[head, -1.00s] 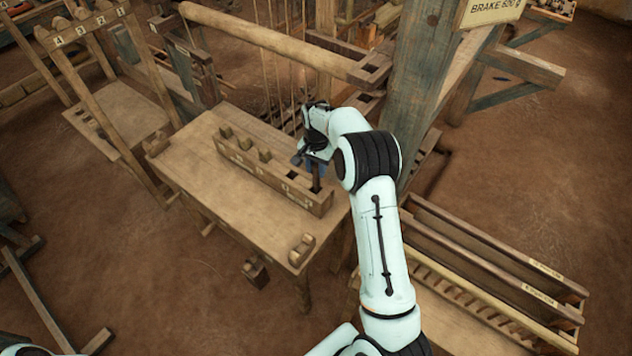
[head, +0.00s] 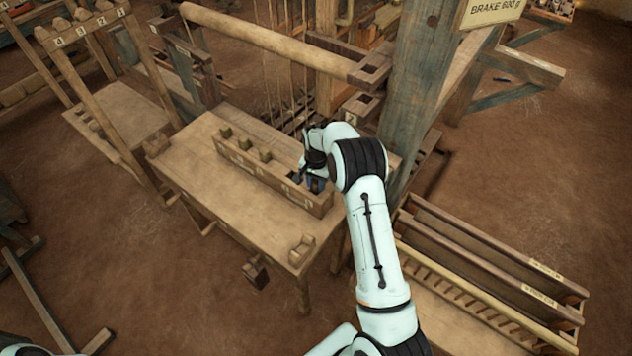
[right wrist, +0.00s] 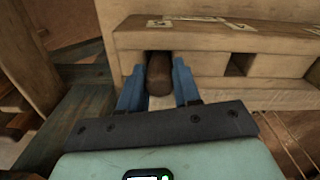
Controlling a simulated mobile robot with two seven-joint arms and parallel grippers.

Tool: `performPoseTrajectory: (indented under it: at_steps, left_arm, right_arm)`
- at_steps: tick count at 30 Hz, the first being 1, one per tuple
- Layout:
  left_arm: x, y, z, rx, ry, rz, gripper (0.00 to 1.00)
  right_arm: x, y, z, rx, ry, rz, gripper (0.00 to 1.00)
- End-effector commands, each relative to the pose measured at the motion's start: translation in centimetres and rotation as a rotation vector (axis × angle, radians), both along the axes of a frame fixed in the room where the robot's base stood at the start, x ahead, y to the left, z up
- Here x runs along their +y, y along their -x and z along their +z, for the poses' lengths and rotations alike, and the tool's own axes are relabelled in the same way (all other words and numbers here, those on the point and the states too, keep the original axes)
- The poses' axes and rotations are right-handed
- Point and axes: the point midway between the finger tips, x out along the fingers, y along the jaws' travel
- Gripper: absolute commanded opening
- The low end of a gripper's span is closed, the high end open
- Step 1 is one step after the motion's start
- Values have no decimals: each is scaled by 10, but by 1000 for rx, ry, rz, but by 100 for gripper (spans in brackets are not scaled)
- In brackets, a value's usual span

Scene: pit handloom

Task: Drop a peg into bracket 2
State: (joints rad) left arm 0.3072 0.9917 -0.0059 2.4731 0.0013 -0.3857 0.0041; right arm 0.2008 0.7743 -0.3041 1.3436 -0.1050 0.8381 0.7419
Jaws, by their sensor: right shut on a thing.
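My right gripper (head: 315,186) is at the right end of a long wooden block (head: 262,180) on the bench. In the right wrist view its blue fingers (right wrist: 160,84) are shut on a dark brown peg (right wrist: 160,72). The peg is at a square opening in the block's face; how deep it sits is hidden. Several lighter pegs (head: 264,155) stand in the block's left part. Numbered labels mark the block, but I cannot read them surely. A labelled wooden bracket (head: 360,106) is on the loom behind the gripper; its number is unclear. My left gripper is out of view.
The bench top (head: 205,185) is mostly clear at the front left. A thick post (head: 408,85) stands close behind my right arm. A long roller (head: 265,38) crosses the back. A slatted rack (head: 490,275) lies at the right.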

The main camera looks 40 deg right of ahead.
Motion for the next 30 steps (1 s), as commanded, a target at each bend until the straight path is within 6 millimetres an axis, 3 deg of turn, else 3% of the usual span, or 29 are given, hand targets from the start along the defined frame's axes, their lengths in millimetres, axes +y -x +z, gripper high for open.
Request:
performPoseTrajectory:
  at_steps: [1,3,14,20,30]
  left_arm:
    - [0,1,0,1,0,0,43]
    - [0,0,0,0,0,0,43]
    - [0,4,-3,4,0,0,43]
    - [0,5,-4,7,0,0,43]
    - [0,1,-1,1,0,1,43]
  right_arm:
    - [0,0,-2,1,0,0,36]
    - [0,0,-1,1,0,0,58]
    - [0,1,-2,0,0,-1,58]
    - [1,-2,30,-4,1,0,58]
    - [3,-7,106,-4,1,-1,58]
